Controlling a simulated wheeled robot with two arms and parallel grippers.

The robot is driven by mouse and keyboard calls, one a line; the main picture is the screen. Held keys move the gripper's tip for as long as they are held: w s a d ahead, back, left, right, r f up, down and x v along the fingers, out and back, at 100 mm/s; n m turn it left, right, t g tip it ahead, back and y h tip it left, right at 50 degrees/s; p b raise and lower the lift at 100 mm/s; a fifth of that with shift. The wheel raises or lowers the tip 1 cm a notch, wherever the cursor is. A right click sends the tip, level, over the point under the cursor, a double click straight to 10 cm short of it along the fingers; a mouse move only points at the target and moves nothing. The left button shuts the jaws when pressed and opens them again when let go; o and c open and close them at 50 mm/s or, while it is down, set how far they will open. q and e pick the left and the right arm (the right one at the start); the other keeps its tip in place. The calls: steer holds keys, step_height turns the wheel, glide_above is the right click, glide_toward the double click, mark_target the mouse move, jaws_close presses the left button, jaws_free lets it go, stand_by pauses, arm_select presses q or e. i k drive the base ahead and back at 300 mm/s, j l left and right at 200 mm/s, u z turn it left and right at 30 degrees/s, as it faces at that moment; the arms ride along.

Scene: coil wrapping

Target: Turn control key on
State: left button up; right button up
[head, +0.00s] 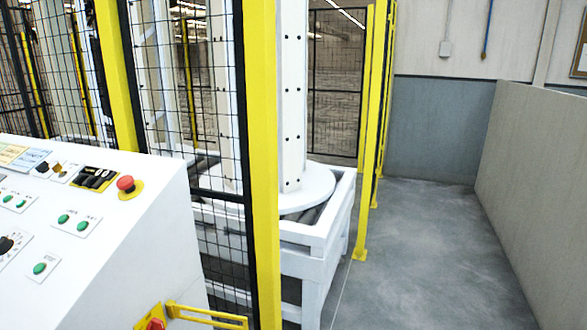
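A white control panel (140,215) fills the lower left of the head view. Its top carries several green buttons (40,268), a red emergency button (126,184) on a yellow base, and a black block of switches (94,179). Small dark and brassy knobs (57,168) sit near the panel's far edge. A black rotary knob (7,244) is at the left picture edge. Which of these is the control key, and how it is turned, I cannot tell at this size. Neither gripper is in view.
A yellow post (262,150) and black mesh fence stand right behind the panel. Beyond them is a white machine with a round turntable (303,193). A yellow bracket (205,315) with a red part is at the bottom. Grey floor (430,250) lies clear at right, beside a low wall (540,180).

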mark_target(57, 168)
steer(key=u, duration=1.25)
steer(key=i+j+u, duration=0.1)
steer(key=j, duration=0.35)
steer(key=i+j+u, duration=0.1)
steer(key=j, duration=0.3)
steer(key=i+j, duration=0.1)
steer(key=j, duration=0.35)
steer(key=i+j+u, duration=0.15)
steer(key=j, duration=0.25)
steer(key=i+j+u, duration=0.1)
steer(key=j, duration=0.35)
